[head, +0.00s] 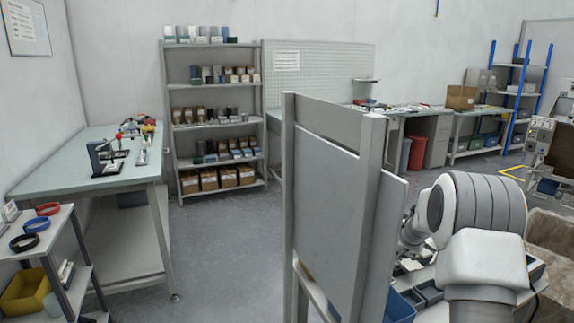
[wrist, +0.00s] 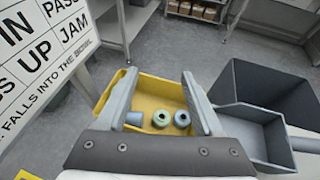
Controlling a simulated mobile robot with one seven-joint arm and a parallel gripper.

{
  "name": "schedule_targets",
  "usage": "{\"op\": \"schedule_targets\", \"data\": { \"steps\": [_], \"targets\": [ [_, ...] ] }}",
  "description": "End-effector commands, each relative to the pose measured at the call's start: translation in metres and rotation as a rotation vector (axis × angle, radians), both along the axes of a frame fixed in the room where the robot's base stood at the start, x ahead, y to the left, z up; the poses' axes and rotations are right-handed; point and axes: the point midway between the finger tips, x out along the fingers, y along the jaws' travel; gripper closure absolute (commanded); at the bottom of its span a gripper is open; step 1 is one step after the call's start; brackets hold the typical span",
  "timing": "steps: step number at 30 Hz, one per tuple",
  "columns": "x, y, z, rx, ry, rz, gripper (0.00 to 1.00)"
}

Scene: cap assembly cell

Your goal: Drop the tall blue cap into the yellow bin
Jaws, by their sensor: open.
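In the wrist view, my gripper (wrist: 158,74) is open, its two fingers apart above a yellow bin (wrist: 160,91). Nothing shows gripped between the fingers. Inside the bin are a blue cap (wrist: 135,118) beside the left finger, seemingly on its side, and two blue-green round caps with dark centre holes, a left one (wrist: 160,118) and a right one (wrist: 181,118). I cannot tell which of them is the tall blue cap. In the head view, my gripper is hidden behind a grey panel.
Grey bins (wrist: 262,92) stand right of the yellow bin; a lettered sign (wrist: 40,50) is close on the left. In the head view, a grey panel (head: 325,200) stands before my arm, and another yellow bin (head: 25,292) sits on a left shelf. Open floor lies between.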

Motion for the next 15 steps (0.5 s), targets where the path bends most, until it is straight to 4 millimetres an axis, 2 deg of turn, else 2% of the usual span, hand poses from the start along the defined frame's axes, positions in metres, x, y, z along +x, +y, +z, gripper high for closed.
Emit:
{"op": "schedule_targets", "data": {
  "steps": [8,15],
  "targets": [
    [-0.009,-0.008,0.006,0.001,-0.001,-0.002,0.31],
    [-0.048,-0.036,0.027,0.0,0.0,-0.005,0.31]
  ]
}}
